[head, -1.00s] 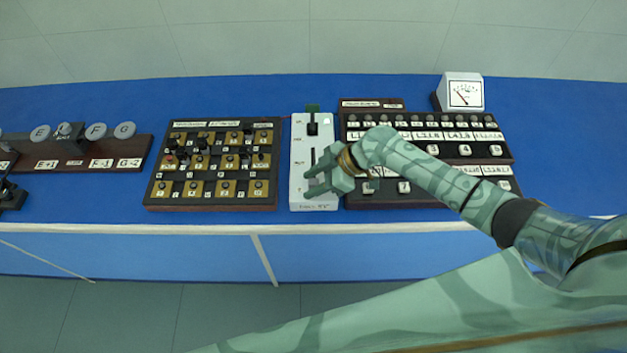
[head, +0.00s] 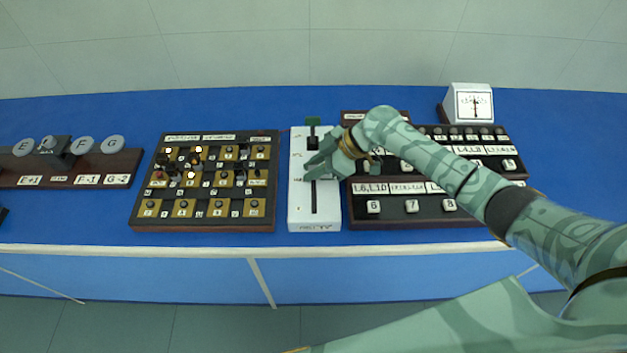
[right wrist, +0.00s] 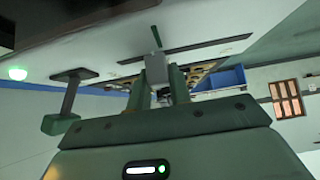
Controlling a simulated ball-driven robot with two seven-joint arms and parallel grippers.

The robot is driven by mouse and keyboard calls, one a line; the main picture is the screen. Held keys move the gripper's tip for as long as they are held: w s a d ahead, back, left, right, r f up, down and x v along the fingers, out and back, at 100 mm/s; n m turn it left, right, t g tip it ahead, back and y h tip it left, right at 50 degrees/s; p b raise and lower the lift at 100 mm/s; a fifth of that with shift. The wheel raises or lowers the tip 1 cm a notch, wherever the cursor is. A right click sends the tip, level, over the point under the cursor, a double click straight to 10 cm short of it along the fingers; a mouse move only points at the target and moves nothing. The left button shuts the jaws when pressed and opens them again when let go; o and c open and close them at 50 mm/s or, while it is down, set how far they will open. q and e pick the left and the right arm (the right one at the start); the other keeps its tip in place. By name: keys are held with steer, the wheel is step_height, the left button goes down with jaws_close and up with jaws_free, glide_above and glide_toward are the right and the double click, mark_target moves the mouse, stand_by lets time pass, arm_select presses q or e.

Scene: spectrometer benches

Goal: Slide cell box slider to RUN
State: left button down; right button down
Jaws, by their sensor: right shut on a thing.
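The cell box (head: 314,222) is a white upright-lying panel in the middle of the bench, with a dark lengthwise slot (head: 314,200). My right gripper (head: 309,168) is over the slot's upper part and hides the slider in the head view. In the right wrist view, my right gripper (right wrist: 157,82) is shut on the grey slider knob (right wrist: 156,68), at the box's slot. The bare slot shows below the gripper in the head view. The small labels beside the slot are too small to read surely. My left gripper is not in view.
A board of brass terminals (head: 205,222) lies left, and a black key panel (head: 475,205) lies right under my arm. A white meter (head: 469,103) stands back right.

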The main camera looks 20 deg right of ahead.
steer(key=shift+s+f, duration=0.15)
steer(key=shift+s, duration=0.1)
steer(key=shift+s+a, duration=0.1)
steer(key=shift+s, duration=0.1)
steer(key=c, duration=1.7)
jaws_free()
steer(key=shift+s+r, duration=0.1)
steer(key=shift+r, duration=0.1)
steer(key=o, duration=0.4)
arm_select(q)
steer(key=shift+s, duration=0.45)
arm_select(e)
steer(key=shift+w+f, duration=0.1)
steer(key=shift+w, duration=0.15)
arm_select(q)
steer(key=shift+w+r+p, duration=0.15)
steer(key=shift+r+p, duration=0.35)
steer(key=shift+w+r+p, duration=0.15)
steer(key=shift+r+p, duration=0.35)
arm_select(e)
steer(key=v, duration=1.6)
steer(key=shift+s, duration=0.1)
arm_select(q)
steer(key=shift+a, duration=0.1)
